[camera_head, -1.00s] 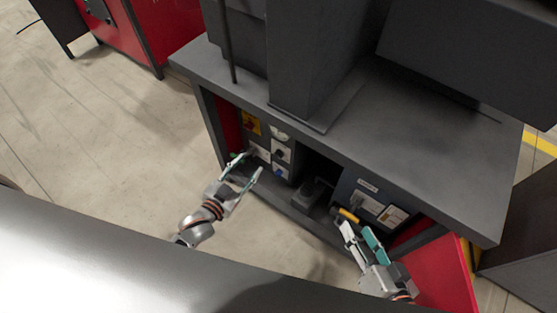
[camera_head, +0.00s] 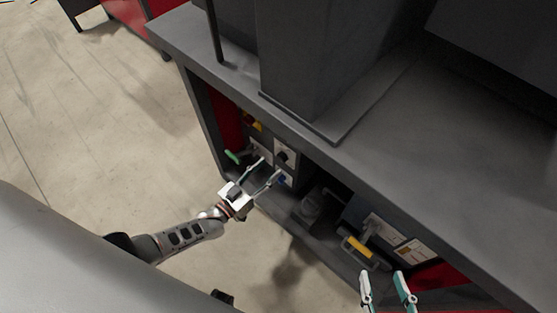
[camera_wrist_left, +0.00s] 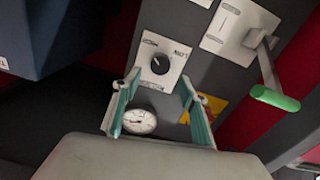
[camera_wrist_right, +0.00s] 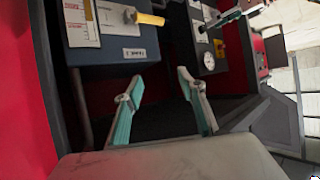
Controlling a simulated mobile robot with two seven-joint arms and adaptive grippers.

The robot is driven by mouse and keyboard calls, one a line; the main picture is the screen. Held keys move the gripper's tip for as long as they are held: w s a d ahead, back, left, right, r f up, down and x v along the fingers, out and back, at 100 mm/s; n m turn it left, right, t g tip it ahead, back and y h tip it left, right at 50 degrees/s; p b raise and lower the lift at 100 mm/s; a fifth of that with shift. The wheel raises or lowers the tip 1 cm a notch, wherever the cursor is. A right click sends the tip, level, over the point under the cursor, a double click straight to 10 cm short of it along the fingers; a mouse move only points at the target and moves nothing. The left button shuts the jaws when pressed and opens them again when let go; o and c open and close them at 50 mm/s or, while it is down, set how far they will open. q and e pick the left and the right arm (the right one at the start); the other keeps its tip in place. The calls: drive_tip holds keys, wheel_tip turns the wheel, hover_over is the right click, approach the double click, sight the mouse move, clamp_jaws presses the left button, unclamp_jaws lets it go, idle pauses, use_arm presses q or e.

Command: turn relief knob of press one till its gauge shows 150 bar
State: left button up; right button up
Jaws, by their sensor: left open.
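A black round knob (camera_wrist_left: 160,64) sits on a white plate on the dark panel in the left wrist view, and it also shows in the head view (camera_head: 283,156). A round white gauge (camera_wrist_left: 139,121) is on the same panel; its reading is too small to tell. It also shows in the right wrist view (camera_wrist_right: 208,61). My left gripper (camera_head: 270,168) is open and empty in front of this panel. In the left wrist view the knob appears between and just beyond its fingertips (camera_wrist_left: 160,80). My right gripper (camera_head: 384,280) is open and empty, below the yellow handle.
A green-handled lever (camera_wrist_left: 275,97) sticks out beside the knob panel. A yellow handle (camera_head: 357,246) juts from the right-hand blue-grey box (camera_wrist_right: 125,55). A dark pedal-like block (camera_head: 311,206) lies between the panels. The grey tabletop (camera_head: 430,150) overhangs. Open floor (camera_head: 120,130) lies left.

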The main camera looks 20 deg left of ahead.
sight(280, 159)
use_arm(q)
drive_tip(key=x, duration=0.3)
drive_tip(key=shift+w+d+f+b, duration=0.2)
drive_tip(key=shift+w+f+b, duration=0.05)
drive_tip(key=shift+w+b, duration=0.1)
drive_tip(key=shift+w+d+r, duration=0.15)
drive_tip(key=shift+w+d, duration=0.05)
drive_tip(key=shift+w, duration=0.35)
drive_tip(key=c, duration=1.1)
